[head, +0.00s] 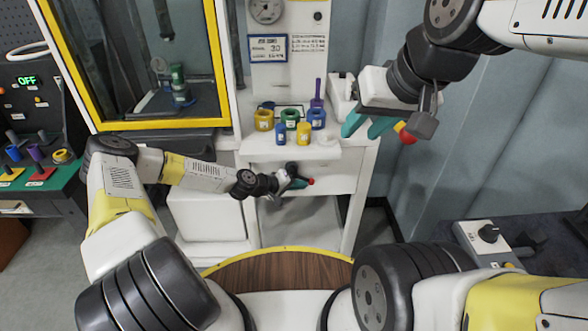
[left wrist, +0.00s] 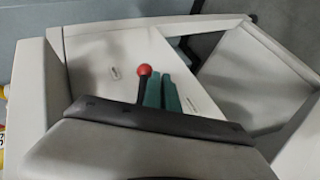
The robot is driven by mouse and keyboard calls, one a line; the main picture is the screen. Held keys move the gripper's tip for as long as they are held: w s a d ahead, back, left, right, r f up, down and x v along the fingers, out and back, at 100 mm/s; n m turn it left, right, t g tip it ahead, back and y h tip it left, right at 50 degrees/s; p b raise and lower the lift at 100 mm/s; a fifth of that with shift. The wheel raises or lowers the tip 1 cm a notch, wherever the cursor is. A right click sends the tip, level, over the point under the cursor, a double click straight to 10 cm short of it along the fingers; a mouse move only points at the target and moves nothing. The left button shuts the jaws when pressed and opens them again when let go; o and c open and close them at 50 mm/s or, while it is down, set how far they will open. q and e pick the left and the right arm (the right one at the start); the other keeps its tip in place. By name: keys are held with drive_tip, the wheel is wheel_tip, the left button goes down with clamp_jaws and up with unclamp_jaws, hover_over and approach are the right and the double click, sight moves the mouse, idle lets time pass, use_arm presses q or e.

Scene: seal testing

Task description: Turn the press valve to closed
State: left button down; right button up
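The press (head: 289,62) is the white machine in the middle of the head view, with a gauge (head: 266,10) at its top. A red ball (head: 310,181), which I take for the press valve's knob, shows low at its front. In the left wrist view the red ball (left wrist: 145,70) tops a black stalk whose lower end is hidden. My left gripper (head: 298,183) is beside it. Its teal fingers (left wrist: 163,80) lie together, just right of the stalk, with nothing seen between them. My right gripper (head: 365,130) is open and empty right of the press shelf, its fingers apart.
The press shelf (head: 328,146) holds several yellow, green and blue rings and plugs. A yellow-framed window cabinet (head: 91,126) stands left. A second red ball (head: 407,138) shows beside my right gripper. A grey box with a black knob (head: 489,233) sits lower right.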

use_arm(q)
drive_tip(key=shift+d+r, duration=0.25)
drive_tip(key=shift+d, duration=0.75)
drive_tip(key=shift+a+r, duration=0.1)
idle(0.8)
